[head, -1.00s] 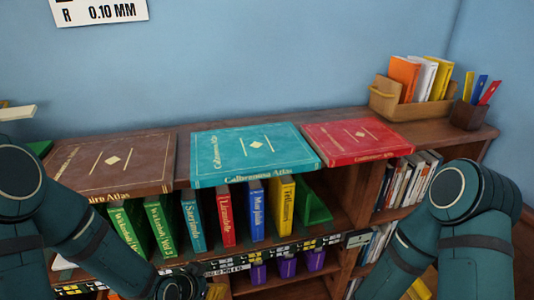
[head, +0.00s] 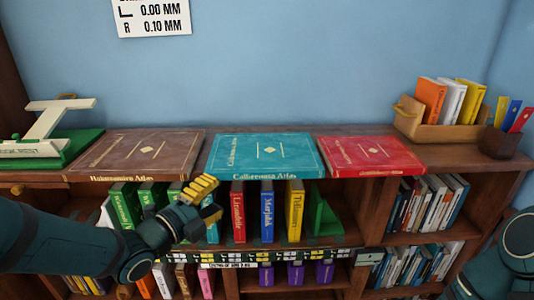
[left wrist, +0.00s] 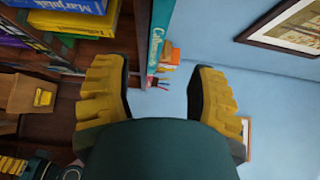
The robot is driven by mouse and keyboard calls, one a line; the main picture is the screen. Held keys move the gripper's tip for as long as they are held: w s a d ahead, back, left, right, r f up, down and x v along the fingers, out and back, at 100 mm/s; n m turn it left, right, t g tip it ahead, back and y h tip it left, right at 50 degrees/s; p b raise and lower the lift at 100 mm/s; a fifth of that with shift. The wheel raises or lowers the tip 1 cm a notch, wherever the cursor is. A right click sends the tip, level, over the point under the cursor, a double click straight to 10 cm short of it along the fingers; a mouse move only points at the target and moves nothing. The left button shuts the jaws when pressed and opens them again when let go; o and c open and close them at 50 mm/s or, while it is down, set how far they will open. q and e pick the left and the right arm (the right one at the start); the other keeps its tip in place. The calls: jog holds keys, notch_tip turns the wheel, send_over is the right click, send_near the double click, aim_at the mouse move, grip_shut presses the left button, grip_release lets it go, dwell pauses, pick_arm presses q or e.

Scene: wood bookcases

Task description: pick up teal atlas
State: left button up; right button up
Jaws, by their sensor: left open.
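The teal atlas (head: 266,155) lies flat on top of the bookcase, between a brown atlas (head: 137,154) and a red atlas (head: 369,154). Its spine faces the front edge. My left gripper (head: 210,194) has yellow fingers and is open and empty. In the head view it is just below the teal atlas's front left corner, in front of the upright books. In the left wrist view, the teal atlas's spine (left wrist: 159,28) appears edge-on in the gap between the open fingers (left wrist: 158,88), apart from them. My right gripper is out of view; only its arm shows.
Upright books such as a yellow one (head: 294,210) fill the shelf below. A wooden organizer (head: 438,131) and pen cup (head: 502,143) stand at the right on top. A cream and green object (head: 50,140) sits at the left. The wall is close behind.

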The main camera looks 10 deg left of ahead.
aim_at(242, 176)
pick_arm(q)
jog(key=x, duration=1.2)
jog(key=shift+w+f, duration=0.1)
jog(key=shift+w, duration=0.1)
jog(key=shift+c, duration=0.4)
grip_shut()
